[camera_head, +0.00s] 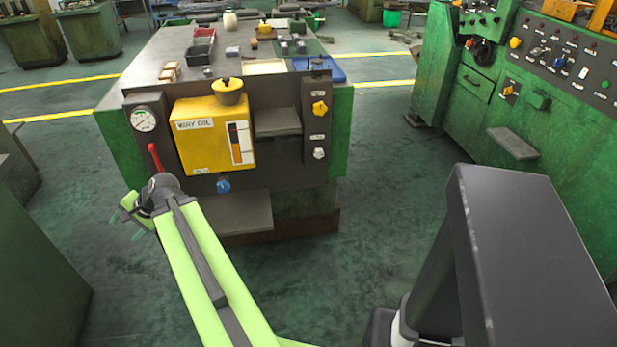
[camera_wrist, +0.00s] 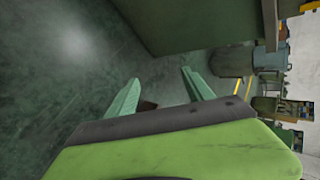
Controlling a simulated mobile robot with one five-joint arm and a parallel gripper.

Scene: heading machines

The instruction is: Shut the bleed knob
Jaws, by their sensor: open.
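Several knobs show in the head view on the lubrication panel at the front of a bench. A yellow knob (camera_head: 320,108) sits above a pale grey knob (camera_head: 319,153) on the right strip. A blue knob (camera_head: 223,185) sits low, below the yellow oil tank (camera_head: 214,138). The labels are too small to read, so I cannot tell which one is the bleed knob. My gripper (camera_head: 129,212) is open and empty, left of the panel and apart from all the knobs. In the wrist view its two green fingers (camera_wrist: 160,82) are spread over the floor, with no knob in sight.
A red lever (camera_head: 154,156) and a pressure gauge (camera_head: 144,119) are on the panel's left, close to my wrist. A grey ledge (camera_head: 240,213) juts out below the tank. Green machines (camera_head: 545,110) stand at the right. The floor (camera_head: 365,190) right of the bench is clear.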

